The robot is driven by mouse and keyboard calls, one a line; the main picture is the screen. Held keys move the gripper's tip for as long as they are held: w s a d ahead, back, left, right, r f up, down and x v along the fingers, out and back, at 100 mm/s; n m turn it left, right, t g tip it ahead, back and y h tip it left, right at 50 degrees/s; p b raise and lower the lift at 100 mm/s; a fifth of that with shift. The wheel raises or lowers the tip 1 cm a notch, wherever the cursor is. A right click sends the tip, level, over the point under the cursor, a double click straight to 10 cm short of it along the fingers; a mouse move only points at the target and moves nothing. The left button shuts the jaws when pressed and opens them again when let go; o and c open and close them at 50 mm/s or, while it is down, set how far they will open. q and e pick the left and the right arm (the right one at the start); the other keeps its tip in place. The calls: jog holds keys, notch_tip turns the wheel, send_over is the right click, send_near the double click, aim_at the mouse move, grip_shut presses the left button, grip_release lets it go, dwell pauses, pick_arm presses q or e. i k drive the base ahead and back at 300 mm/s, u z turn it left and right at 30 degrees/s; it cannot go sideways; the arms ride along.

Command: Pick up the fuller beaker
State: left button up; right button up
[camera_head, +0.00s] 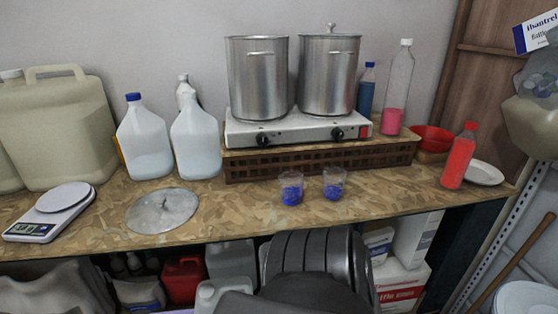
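Two small clear beakers stand upright near the front of the wooden worktop (90,225), in front of the slatted crate. The left beaker (291,190) and the right beaker (333,185) each hold something blue in their lower part. The blue in the left beaker looks slightly taller, but the difference is small in this view. The beakers stand close together with a gap between them. Neither of my grippers shows in the head view.
Behind the beakers, a slatted crate (255,168) bears a hotplate with two steel pots (258,80) (328,75). A round metal lid (160,210) and a scale (50,213) lie left. A red bottle (459,157) stands right. The worktop around the beakers is clear.

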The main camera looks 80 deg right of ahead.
aim_at(292, 189)
jog(key=u, duration=0.05)
jog(key=i, duration=0.7)
jog(key=z, duration=2.1)
